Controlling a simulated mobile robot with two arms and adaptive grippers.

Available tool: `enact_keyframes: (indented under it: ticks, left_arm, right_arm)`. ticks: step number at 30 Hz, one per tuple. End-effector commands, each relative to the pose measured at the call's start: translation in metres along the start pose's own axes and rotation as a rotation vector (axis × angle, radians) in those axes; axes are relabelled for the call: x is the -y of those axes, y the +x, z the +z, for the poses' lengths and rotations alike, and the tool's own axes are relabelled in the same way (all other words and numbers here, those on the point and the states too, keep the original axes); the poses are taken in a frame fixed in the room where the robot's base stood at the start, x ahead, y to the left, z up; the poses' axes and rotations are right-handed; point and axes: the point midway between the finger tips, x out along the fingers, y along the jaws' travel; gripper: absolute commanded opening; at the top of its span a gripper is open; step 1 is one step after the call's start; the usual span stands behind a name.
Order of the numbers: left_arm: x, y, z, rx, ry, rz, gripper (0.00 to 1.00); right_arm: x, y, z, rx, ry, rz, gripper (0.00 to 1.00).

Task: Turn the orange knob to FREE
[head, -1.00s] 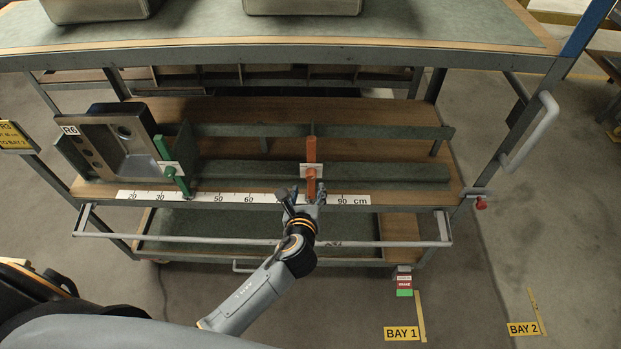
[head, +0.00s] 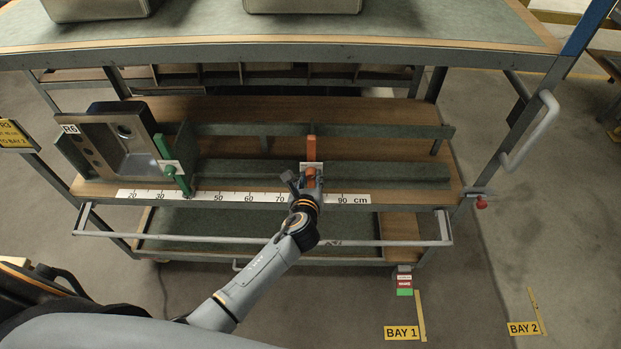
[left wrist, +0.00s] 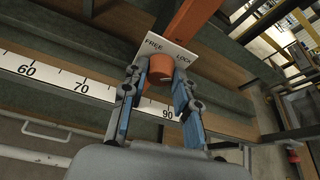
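The orange knob (left wrist: 160,68) sits at the lower edge of a white plate (left wrist: 165,46) marked FREE on the left and LOCK on the right. Behind the plate stands an orange upright (head: 311,148) on the rack's middle shelf. My left gripper (left wrist: 160,84) is open, with a blue-padded finger on each side of the knob. I cannot tell whether the fingers touch it. In the head view the left gripper (head: 305,182) covers part of the knob. My right gripper is not in view.
A scale strip in cm (head: 230,196) runs along the shelf's front edge. A grey rail (head: 380,243) runs in front below the shelf. The shelf right of the orange upright holds only low dividers.

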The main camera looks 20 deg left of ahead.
Motion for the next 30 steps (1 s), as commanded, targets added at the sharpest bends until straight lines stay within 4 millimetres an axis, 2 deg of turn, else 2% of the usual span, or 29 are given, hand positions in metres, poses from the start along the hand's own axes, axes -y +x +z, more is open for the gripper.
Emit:
enact_keyframes:
  ticks: [14, 23, 30]
  left_arm:
    - [-0.002, 0.0, -0.001, -0.002, -0.081, -0.033, 0.0]
    - [-0.004, 0.001, -0.003, -0.001, -0.301, -0.124, 0.0]
    - [-0.006, 0.002, -0.006, -0.001, -0.514, -0.212, 0.0]
  right_arm:
    - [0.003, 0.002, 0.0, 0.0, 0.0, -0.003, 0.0]
    - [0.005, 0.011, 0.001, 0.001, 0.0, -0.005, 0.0]
    - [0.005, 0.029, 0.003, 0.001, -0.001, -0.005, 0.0]
